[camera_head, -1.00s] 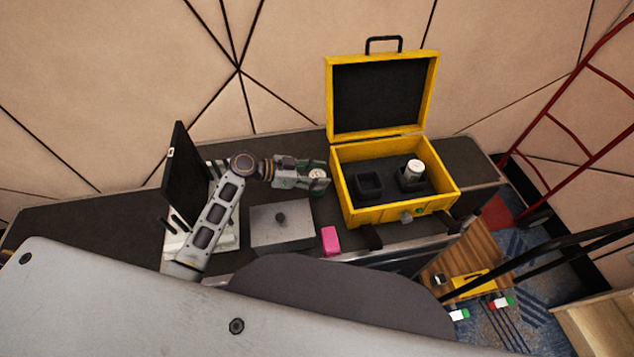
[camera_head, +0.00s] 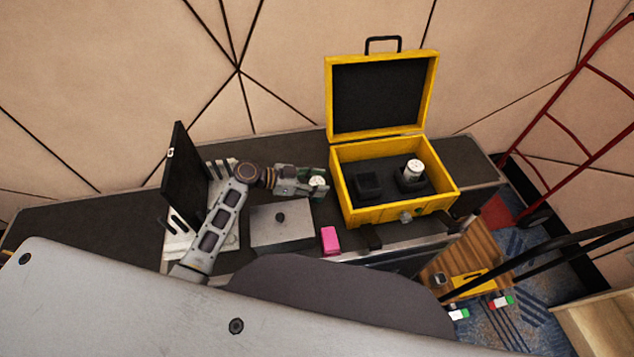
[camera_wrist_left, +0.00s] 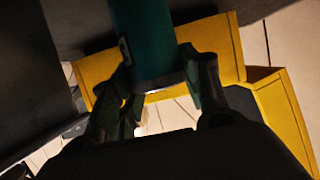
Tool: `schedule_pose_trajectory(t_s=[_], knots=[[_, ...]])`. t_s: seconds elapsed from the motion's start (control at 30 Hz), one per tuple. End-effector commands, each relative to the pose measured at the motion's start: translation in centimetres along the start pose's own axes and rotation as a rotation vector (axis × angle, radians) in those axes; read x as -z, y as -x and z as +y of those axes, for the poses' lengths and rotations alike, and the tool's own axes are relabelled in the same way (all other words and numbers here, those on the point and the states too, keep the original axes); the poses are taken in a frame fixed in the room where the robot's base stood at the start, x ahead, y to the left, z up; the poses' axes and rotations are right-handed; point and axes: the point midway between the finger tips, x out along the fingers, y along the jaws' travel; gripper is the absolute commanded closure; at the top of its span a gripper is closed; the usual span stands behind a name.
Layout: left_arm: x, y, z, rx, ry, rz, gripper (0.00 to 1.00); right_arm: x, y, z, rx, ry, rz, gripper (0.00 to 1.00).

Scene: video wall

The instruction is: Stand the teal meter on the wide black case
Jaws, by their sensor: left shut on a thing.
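The teal meter (camera_wrist_left: 142,40) is a teal cylinder between the two fingers of my left gripper (camera_wrist_left: 150,88) in the left wrist view. In the head view my left gripper (camera_head: 310,182) is shut on it, and the meter's pale round top (camera_head: 317,181) shows at the fingertips, facing up. The wide black case (camera_head: 90,222) is the long dark-topped case with metal edges below. The meter is over its top, between the grey box and the yellow case. I cannot tell whether its base touches the top. My right gripper is not in view.
An open yellow case (camera_head: 400,213) stands just right of my left gripper, with a pale-topped cylinder (camera_head: 413,170) in its foam. A grey box (camera_head: 280,228), a pink block (camera_head: 330,240) and an upright black panel (camera_head: 184,175) also stand there. The dark top's left end is clear.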

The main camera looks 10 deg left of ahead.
Motion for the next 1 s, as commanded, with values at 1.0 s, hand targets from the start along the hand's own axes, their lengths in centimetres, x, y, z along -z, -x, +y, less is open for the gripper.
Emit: schedule_pose_trajectory(t_s=[1.0], knots=[[0.0,2.7,0.0,-0.001,-0.001,-0.003,0.45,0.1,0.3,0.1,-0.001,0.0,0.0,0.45]])
